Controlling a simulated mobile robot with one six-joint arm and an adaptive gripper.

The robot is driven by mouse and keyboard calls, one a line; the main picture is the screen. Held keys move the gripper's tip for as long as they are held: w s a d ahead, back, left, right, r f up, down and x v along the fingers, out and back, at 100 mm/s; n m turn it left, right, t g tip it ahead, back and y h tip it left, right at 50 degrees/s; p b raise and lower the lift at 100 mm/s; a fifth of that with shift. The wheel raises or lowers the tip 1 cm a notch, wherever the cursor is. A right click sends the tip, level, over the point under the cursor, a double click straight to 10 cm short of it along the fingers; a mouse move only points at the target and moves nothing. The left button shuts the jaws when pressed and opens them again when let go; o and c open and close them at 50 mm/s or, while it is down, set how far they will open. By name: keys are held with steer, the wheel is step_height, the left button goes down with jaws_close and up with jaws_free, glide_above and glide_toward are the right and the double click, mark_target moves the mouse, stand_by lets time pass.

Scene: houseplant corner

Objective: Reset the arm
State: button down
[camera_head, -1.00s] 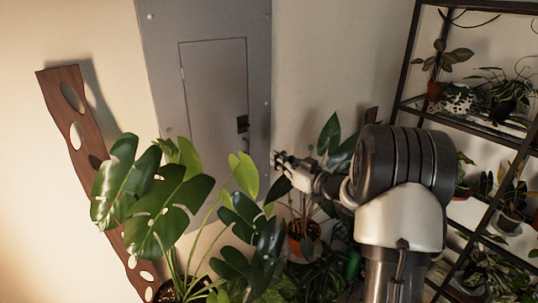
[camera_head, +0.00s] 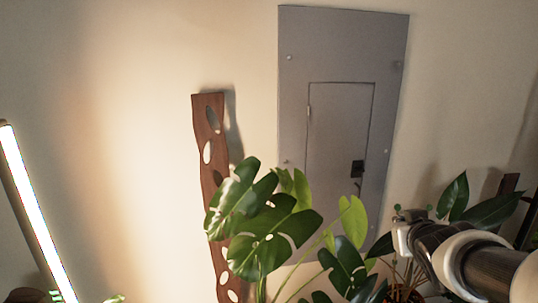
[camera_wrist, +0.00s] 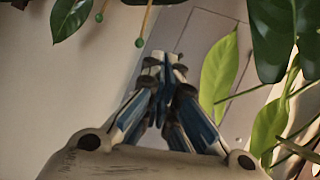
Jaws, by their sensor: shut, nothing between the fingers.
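My gripper (camera_wrist: 165,62) shows in the wrist view with its blue-sided fingers drawn together and nothing between them. Leaves and the grey panel lie beyond it. In the head view my arm comes in at the lower right, and its end is in front of the plants, just right of the grey electrical panel (camera_head: 340,130). The fingertips are hard to make out in the head view. The panel's inner door (camera_head: 335,135) looks shut, with a dark latch (camera_head: 358,168) at its right edge.
A large monstera (camera_head: 265,235) stands in front of the panel, left of my arm. A dark-leaved plant (camera_head: 480,208) is close behind my arm. A perforated wooden board (camera_head: 209,180) leans on the wall. A lit tube lamp (camera_head: 38,210) stands at far left.

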steer(key=s+a+f+g+y, duration=0.1)
steer(key=s+a+f+g, duration=0.1)
steer(key=s+a, duration=0.3)
steer(key=s+a+f+g+y+b, duration=0.1)
steer(key=s+a+f+g, duration=0.2)
steer(key=s, duration=1.1)
steer(key=s+a+f+g+y+b, duration=0.1)
steer(key=s+a+f+g, duration=0.1)
steer(key=s+a+f, duration=0.3)
steer(key=s+a, duration=0.2)
steer(key=s, duration=0.2)
steer(key=shift+s+a+f+g, duration=0.15)
steer(key=shift+a+f+g, duration=0.05)
steer(key=shift+f+g, duration=0.15)
steer(key=c, duration=2.4)
jaws_free()
